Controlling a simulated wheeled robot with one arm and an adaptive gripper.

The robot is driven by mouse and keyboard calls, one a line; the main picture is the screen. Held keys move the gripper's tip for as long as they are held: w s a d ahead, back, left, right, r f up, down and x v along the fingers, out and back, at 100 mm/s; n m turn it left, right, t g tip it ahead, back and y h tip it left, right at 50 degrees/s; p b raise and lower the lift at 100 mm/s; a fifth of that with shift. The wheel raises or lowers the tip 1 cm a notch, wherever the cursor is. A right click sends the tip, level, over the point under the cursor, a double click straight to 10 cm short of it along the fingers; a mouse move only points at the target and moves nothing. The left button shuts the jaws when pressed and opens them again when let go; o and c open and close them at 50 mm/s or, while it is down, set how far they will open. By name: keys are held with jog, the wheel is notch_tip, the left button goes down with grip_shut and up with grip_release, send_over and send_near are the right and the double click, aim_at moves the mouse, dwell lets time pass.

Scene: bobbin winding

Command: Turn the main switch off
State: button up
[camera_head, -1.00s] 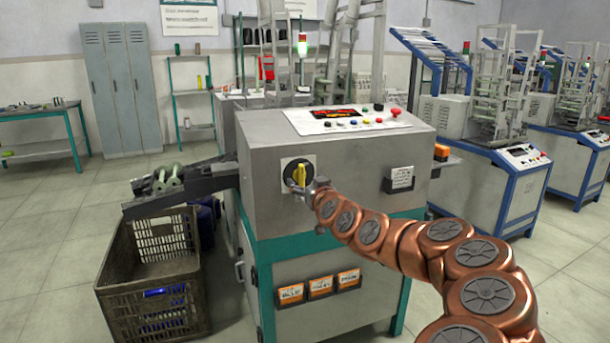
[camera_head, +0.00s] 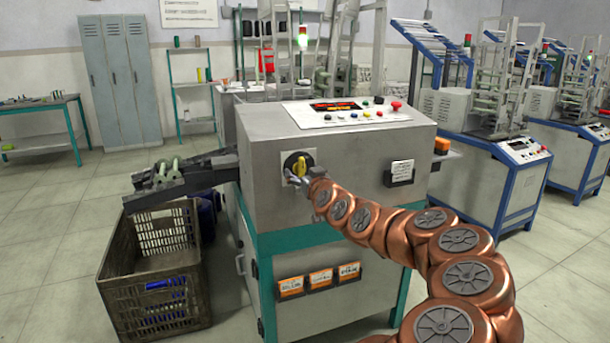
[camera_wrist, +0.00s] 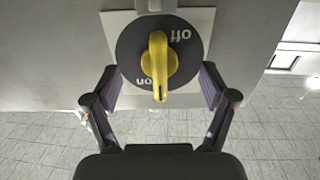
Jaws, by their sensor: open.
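The main switch has a yellow knob (camera_wrist: 158,68) on a dark round dial (camera_wrist: 185,52) with a pale plate behind. In the wrist view, the dial's "off" and "on" marks read upside down, off at upper right and on at lower left. The knob stands near upright there, its lower end beside the "on" mark. My gripper (camera_wrist: 160,82) is open, with one finger on each side of the dial and gaps to the knob. In the head view the yellow knob (camera_head: 300,166) is on the grey machine's front, and my gripper (camera_head: 298,180) partly covers the plate's lower part.
The grey machine (camera_head: 350,205) has a top panel with buttons (camera_head: 352,114) and a label holder (camera_head: 401,173) right of the switch. A crate (camera_head: 125,278) stands on the floor at left, below a dark chute (camera_head: 180,180). Blue-framed machines (camera_head: 500,180) stand at right.

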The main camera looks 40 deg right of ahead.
jog(key=shift+w+d, duration=0.3)
jog(key=shift+w, duration=0.3)
jog(key=shift+c, duration=0.3)
jog(key=shift+b, duration=0.3)
jog(key=c, duration=1.5)
